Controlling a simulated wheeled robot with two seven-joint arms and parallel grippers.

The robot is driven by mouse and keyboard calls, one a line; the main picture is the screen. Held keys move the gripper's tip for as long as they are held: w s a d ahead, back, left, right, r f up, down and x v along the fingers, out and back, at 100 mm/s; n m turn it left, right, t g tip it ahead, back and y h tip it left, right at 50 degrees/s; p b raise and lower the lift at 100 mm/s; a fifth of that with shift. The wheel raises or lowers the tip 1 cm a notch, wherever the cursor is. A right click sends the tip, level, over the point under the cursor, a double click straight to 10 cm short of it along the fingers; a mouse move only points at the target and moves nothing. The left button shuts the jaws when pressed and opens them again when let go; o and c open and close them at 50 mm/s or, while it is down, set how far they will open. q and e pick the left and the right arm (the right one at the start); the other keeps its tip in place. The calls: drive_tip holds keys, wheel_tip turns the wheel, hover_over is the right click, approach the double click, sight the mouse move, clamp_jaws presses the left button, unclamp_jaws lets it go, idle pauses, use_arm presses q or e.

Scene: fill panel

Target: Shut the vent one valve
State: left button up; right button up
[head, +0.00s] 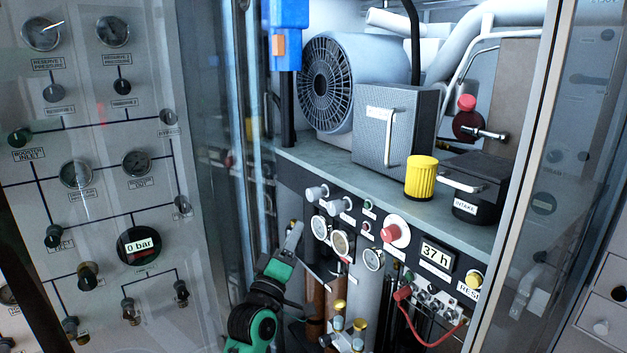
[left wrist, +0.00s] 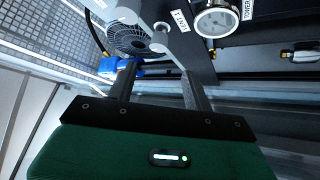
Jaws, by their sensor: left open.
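The panel (head: 100,215) at the left of the head view carries gauges, knobs and lines. Two small dark valves (head: 128,306) (head: 181,292) hang on a branched line near its bottom. My left gripper (head: 292,238) is right of this panel, in front of the compressor cabinet, apart from the valves. In the left wrist view its two dark fingers (left wrist: 160,75) stand apart with nothing between them. My right gripper is not in view.
The cabinet holds a fan-fronted machine (head: 330,82), a yellow knob (head: 421,178) and a black intake box (head: 480,190). A red button (head: 396,234) and an hour display (head: 436,253) are on its front. Glass and metal posts (head: 530,180) border it. Gold-topped fittings (head: 340,306) stand near my arm.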

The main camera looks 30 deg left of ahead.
sight(311, 197)
use_arm(q)
drive_tip(key=p+x, duration=0.5)
drive_tip(key=x, duration=0.7)
drive_tip(key=shift+s+r, duration=0.1)
drive_tip(key=shift+r, duration=0.1)
drive_tip(key=shift+w+a+r+p, duration=0.2)
drive_tip(key=shift+w+p, duration=0.1)
drive_tip(key=shift+w, duration=0.35)
drive_tip(key=shift+d, duration=0.1)
drive_tip(key=c, duration=1)
drive_tip(key=shift+o, duration=0.2)
drive_tip(key=b, duration=0.1)
drive_tip(key=m+b, duration=0.1)
drive_tip(key=b, duration=0.1)
drive_tip(key=shift+f+t+h, duration=0.25)
drive_tip(key=shift+t+h, duration=0.05)
drive_tip(key=shift+t, duration=0.1)
drive_tip(key=shift+r+m+b, duration=0.15)
drive_tip(key=shift+m+b, duration=0.3)
drive_tip(key=shift+m, duration=0.15)
drive_tip(key=shift+r+h, duration=0.1)
drive_tip(key=shift+h, duration=0.3)
